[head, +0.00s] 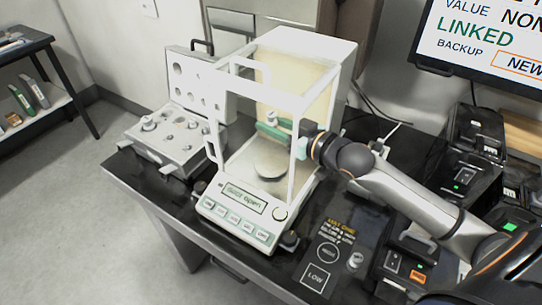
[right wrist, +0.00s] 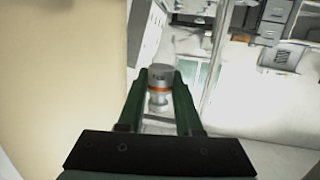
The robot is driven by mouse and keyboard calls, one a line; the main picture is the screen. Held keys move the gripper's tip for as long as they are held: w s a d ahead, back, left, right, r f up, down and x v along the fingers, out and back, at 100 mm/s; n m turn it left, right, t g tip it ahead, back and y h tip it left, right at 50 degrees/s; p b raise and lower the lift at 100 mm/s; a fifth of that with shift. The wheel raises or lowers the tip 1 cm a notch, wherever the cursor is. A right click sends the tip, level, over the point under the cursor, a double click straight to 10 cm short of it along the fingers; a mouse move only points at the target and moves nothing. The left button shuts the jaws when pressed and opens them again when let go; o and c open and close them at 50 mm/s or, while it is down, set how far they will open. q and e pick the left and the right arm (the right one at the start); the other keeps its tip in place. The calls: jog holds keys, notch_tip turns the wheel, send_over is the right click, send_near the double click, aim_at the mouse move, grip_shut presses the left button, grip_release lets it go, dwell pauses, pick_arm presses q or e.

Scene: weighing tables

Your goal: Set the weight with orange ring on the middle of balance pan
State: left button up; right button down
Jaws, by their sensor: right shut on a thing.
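The weight with orange ring (right wrist: 160,88) is a small silver cylinder with a knob, held between the two green fingers in the right wrist view. My right gripper (right wrist: 160,95) is shut on it. In the head view this gripper (head: 274,128) reaches from the right into the balance's glass chamber, above the round balance pan (head: 270,170). The weight is mostly hidden by the fingers there. The pan looks bare, with the weight apart from it. The balance (head: 236,212) shows a display ending in "open". My left gripper is not in view.
An open weight case (head: 165,150) with several weights stands left of the balance. White frame posts (head: 213,138) surround the chamber. A dark mat (head: 330,245) with a small metal weight (head: 355,260) lies to the right. Black devices (head: 474,135) and a monitor (head: 490,35) stand further right.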

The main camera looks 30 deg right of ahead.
notch_tip(320, 180, down, 10)
jog(key=shift+s+f+b, duration=0.1)
jog(key=shift+b, duration=0.4)
jog(key=shift+f, duration=0.15)
jog(key=shift+a, duration=0.1)
jog(key=shift+f, duration=0.2)
jog(key=c, duration=0.6)
grip_release()
